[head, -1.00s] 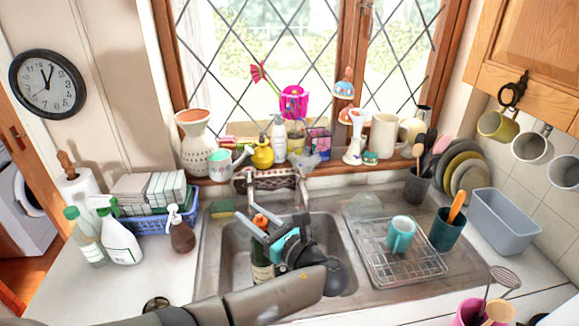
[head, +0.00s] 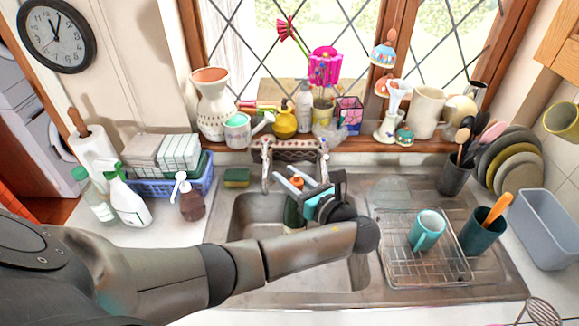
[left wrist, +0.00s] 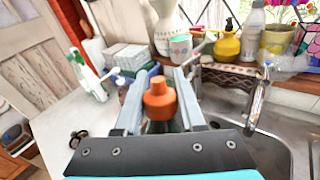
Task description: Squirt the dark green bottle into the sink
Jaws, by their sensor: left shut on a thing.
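My left gripper (head: 296,187) is shut on the dark green bottle (head: 293,217), with a finger on each side near its orange cap. The bottle looks upright and is held over the sink (head: 246,219), in front of the tap; its lower end is hard to make out. In the left wrist view, the orange cap (left wrist: 160,100) stands between the two fingers of my left gripper (left wrist: 160,85), and most of the bottle's body is hidden behind the gripper's palm. My forearm covers the front of the sink. My right gripper is not in view.
The tap (head: 267,165) stands right behind the bottle. A wire rack (head: 455,268) with a teal mug (head: 426,230) is to the right of the sink. A brown pump bottle (head: 190,200) and a white spray bottle (head: 130,205) stand on the left counter.

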